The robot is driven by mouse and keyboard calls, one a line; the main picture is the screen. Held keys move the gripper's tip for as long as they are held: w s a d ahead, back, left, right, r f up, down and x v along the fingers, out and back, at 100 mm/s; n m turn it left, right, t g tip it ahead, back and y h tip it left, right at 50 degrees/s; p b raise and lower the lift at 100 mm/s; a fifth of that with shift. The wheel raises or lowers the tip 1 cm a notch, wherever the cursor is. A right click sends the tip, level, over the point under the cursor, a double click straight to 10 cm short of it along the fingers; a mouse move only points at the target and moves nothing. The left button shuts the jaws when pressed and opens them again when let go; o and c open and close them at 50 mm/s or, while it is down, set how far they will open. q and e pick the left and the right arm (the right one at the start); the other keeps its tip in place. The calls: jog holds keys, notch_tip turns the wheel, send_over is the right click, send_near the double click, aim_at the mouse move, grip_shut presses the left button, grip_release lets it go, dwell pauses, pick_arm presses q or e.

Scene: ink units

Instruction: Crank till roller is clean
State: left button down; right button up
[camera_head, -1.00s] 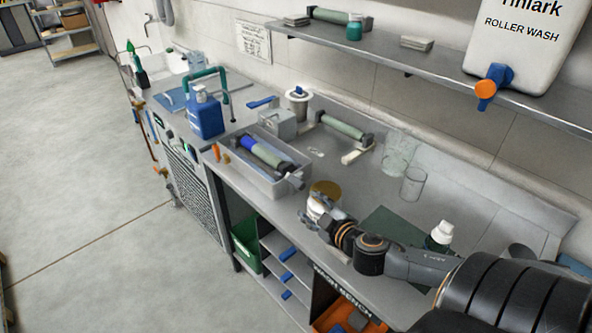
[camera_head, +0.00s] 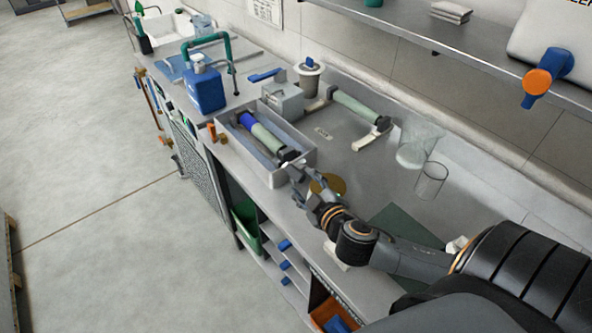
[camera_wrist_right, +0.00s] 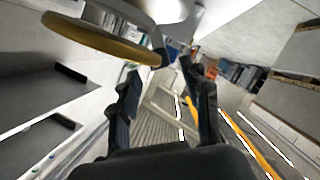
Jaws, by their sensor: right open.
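The roller (camera_head: 265,137) lies in a grey open tray (camera_head: 294,173) on the bench. Its far-left end is deep blue, the rest pale green, with a dark end piece. A small grey crank-like part (camera_head: 294,162) sits at the roller's near right end. My right gripper (camera_head: 303,183) is open and empty, just right of that end and close to the tray's corner; I cannot tell whether it touches. In the right wrist view its two dark fingers (camera_wrist_right: 163,92) stand apart. My left gripper is not in view.
A second roller (camera_head: 357,108), clear beakers (camera_head: 431,181) and a blue bottle (camera_head: 205,92) stand around. A shelf (camera_head: 440,52) overhangs the back.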

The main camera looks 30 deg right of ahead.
aim_at(299, 178)
jog(key=x, duration=0.4)
jog(key=shift+w+p, duration=0.3)
jog(key=shift+p, duration=0.05)
jog(key=shift+w+d+f, duration=0.1)
jog(key=shift+w, duration=0.25)
jog(key=shift+w+f, duration=0.15)
jog(key=shift+w, duration=0.15)
jog(key=shift+c, duration=0.4)
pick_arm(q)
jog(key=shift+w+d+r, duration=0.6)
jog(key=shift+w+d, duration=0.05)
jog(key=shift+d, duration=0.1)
pick_arm(e)
grip_shut()
